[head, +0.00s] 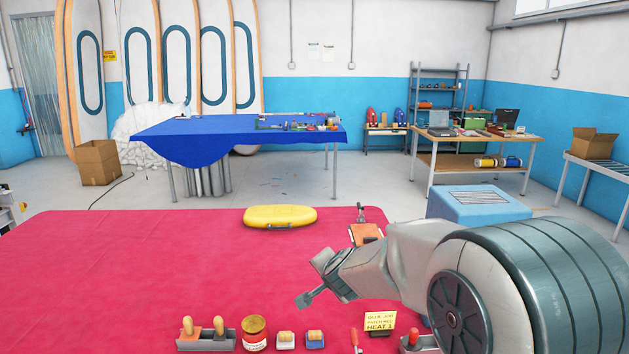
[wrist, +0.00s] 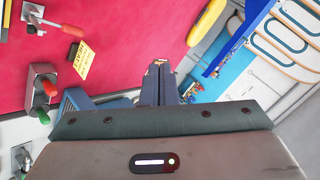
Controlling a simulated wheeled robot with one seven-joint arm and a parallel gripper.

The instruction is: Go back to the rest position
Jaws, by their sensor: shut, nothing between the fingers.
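My gripper (head: 307,299) is at the end of my arm, which reaches in from the right in the head view. Its fingers are shut and empty, above the red-covered table (head: 130,270). The fingers also show at the middle of the wrist view (wrist: 160,84), pointing away from the camera. The gripper holds nothing and appears apart from the items on the table.
A yellow case (head: 280,216) lies at the far edge. The table's left and middle are clear.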

